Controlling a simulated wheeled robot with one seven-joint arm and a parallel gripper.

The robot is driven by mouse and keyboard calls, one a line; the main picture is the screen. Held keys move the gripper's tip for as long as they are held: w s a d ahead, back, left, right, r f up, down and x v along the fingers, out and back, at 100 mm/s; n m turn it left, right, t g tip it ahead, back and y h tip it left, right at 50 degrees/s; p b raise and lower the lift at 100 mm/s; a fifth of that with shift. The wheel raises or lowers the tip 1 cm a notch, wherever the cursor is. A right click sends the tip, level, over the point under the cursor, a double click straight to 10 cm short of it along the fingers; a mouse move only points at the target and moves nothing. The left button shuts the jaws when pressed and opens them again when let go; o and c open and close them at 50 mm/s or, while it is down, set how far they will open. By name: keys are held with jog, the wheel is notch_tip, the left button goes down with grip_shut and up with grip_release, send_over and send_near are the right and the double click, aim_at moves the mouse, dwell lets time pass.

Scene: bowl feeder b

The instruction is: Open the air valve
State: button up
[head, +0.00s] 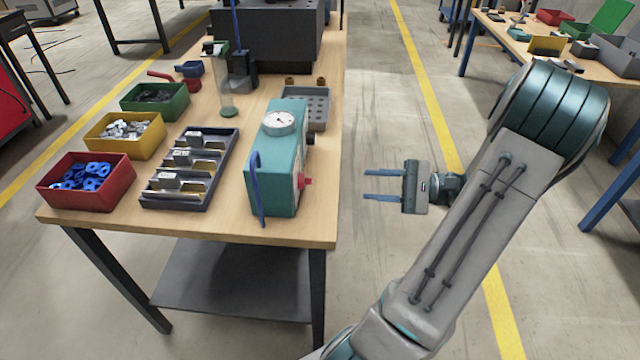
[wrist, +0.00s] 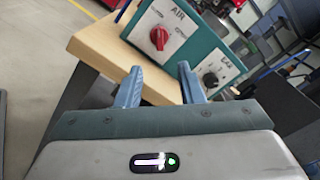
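A teal box (head: 276,165) with a dial gauge (head: 279,122) on top stands at the right edge of the wooden table. In the wrist view its panel (wrist: 176,27) carries a red knob (wrist: 159,38) under the label AIR and a black knob (wrist: 210,80) lower right. The red knob also shows in the head view (head: 306,182), on the box's right side. My gripper (head: 366,186) is open and empty, to the right of the box and apart from it. In the wrist view its two blue fingers (wrist: 160,88) stand apart, below the red knob.
The wooden table (head: 215,225) also holds a red bin (head: 88,200), a yellow bin (head: 125,145), a green bin (head: 155,108), a dark divided tray (head: 190,200) and a grey block with holes (head: 319,108). A blue hose (head: 256,185) runs down the box's front.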

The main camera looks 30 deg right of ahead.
aim_at(312, 181)
jog(key=b+x, duration=0.1)
jog(key=x, duration=1.1)
grip_shut()
